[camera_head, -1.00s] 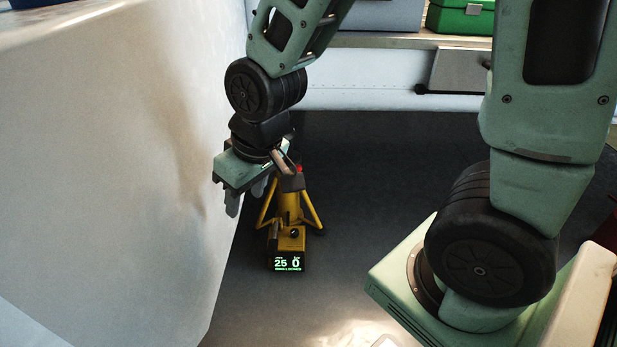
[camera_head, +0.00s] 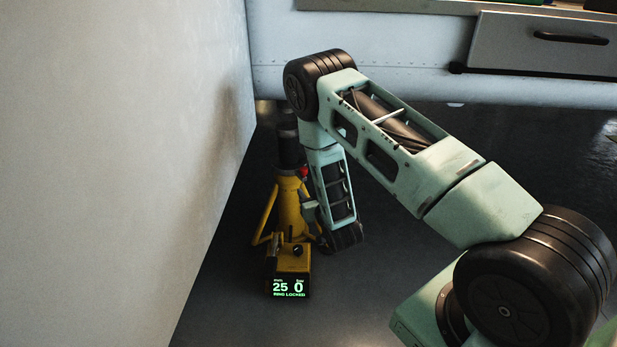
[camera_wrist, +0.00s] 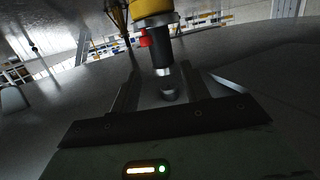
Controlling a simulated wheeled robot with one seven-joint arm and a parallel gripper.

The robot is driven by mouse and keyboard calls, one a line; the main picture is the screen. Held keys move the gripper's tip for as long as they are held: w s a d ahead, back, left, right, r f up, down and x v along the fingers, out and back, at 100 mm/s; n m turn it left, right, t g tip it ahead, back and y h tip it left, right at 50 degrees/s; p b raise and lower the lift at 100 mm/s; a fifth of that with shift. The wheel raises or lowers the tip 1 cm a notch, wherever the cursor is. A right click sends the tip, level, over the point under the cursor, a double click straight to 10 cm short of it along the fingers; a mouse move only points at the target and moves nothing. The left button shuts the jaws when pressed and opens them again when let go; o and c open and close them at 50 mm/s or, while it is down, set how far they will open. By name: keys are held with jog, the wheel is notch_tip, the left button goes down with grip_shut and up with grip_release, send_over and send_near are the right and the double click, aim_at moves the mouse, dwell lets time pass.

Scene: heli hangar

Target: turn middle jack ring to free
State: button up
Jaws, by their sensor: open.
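A yellow jack (camera_head: 290,208) with splayed legs stands upright on the floor beside the pale wall. Its display (camera_head: 289,288) reads 25 mm, 0 bar, RING LOCKED. A dark column (camera_head: 289,150) rises from its top, and a red part shows beside it. In the wrist view the jack's yellow body (camera_wrist: 153,20) is at the top, with its black and silver column (camera_wrist: 162,55) pointing down the picture between the fingers. My gripper (camera_wrist: 172,78) is open, with a finger on each side; contact cannot be told.
The pale curved wall (camera_head: 110,150) rises close to the jack's left. A grey drawer unit (camera_head: 545,45) with a dark handle is at the back right.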

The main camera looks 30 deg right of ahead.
aim_at(305, 174)
notch_tip(305, 174, down, 4)
jog(key=s+d+r+t+b, duration=0.1)
jog(key=s+d+t, duration=0.1)
jog(key=d, duration=0.1)
jog(key=b+x, duration=0.1)
jog(key=x, duration=0.4)
jog(key=b+x, duration=0.2)
jog(key=x, duration=0.3)
jog(key=b+x, duration=0.2)
jog(key=x, duration=0.4)
jog(key=shift+w+f, duration=0.1)
jog(key=shift+f, duration=0.2)
jog(key=shift+w+d+r, duration=0.15)
jog(key=shift+w, duration=0.4)
jog(key=shift+h, duration=0.3)
grip_shut()
